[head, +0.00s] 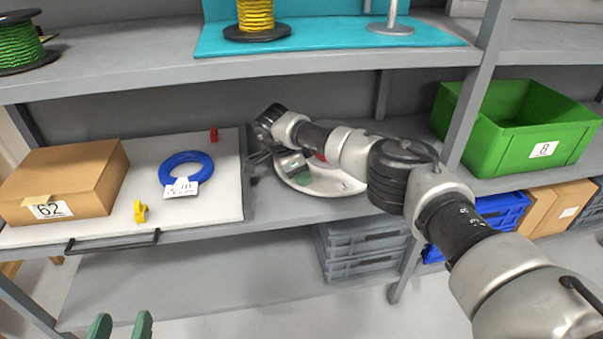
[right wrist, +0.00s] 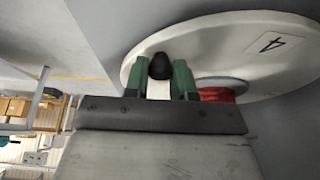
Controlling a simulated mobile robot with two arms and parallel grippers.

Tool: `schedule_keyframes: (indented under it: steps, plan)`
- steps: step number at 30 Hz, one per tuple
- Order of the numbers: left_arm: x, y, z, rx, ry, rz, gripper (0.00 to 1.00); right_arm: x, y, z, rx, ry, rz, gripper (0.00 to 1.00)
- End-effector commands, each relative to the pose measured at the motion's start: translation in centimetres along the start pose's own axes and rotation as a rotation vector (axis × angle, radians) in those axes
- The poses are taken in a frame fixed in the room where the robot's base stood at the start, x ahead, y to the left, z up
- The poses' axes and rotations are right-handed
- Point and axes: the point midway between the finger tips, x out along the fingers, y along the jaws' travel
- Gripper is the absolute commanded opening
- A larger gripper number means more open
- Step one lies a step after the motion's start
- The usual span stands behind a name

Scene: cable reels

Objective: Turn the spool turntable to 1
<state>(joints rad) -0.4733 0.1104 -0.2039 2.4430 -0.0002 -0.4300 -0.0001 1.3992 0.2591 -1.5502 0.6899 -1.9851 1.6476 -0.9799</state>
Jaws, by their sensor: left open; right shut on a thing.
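The spool turntable is a white round disc (head: 328,187) on the middle shelf, partly hidden behind my right arm. In the right wrist view the disc (right wrist: 285,75) carries a label with a 4 (right wrist: 273,44) and a red spool (right wrist: 216,95) near its centre. My right gripper (right wrist: 160,82) is shut on a black-topped knob (right wrist: 160,66) at the disc's rim. My left gripper (head: 121,326) is open and empty at the bottom left, below the shelf.
Left of the turntable a white board (head: 225,188) with a black handle bears a cardboard box (head: 80,175), a blue cable coil (head: 205,165) and a yellow piece (head: 141,211). A green crate (head: 480,145) stands to the right. A shelf (head: 130,62) with reels runs above.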

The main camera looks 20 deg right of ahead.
Motion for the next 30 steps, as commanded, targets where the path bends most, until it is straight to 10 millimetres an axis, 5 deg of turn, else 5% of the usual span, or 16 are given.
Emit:
schedule_keyframes:
  steps: [21,22,26,30]
  plan:
    - [-0.04,-0.03,0.13,0.000,-0.013,-0.001,0.54,-0.10,-0.14,-0.15,0.038,0.001,0.012,0.00]
    - [-0.04,-0.03,0.13,0.000,-0.013,-0.001,0.54,-0.10,-0.14,-0.15,0.038,0.001,0.012,0.28]
    - [-0.05,-0.03,0.14,0.000,-0.013,-0.001,0.54,-0.07,-0.12,-0.14,0.037,0.001,0.012,0.48]
    - [-0.05,-0.04,0.15,0.000,-0.013,-0.001,0.54,-0.03,-0.10,-0.11,0.037,0.000,0.013,0.49]
